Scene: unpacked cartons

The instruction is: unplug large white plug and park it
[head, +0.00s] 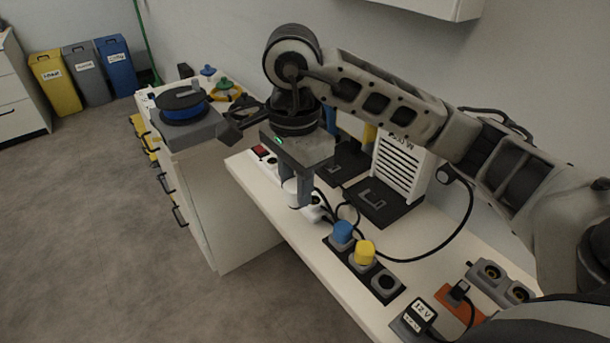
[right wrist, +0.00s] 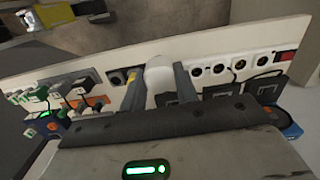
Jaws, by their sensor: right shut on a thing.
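My right gripper (head: 298,192) points down and is shut on a large white plug (head: 291,186) near the front edge of the bench. In the right wrist view the white plug (right wrist: 159,72) sits between both fingers, over the left part of the white power strip (right wrist: 207,67). I cannot tell whether its pins are in a socket. In the head view the power strip (head: 266,160) is partly hidden by my gripper. A black holder (head: 370,277) carries a blue plug (head: 342,232), a yellow plug (head: 365,252) and an empty round place (head: 386,281). My left gripper is not in view.
Black cables run behind the holder. A white heater (head: 399,167) and black bases (head: 382,204) stand behind. A 12 V adapter (head: 419,313) and a grey double socket (head: 500,281) are at the right. A drawer cabinet (head: 225,205) adjoins the bench on the left.

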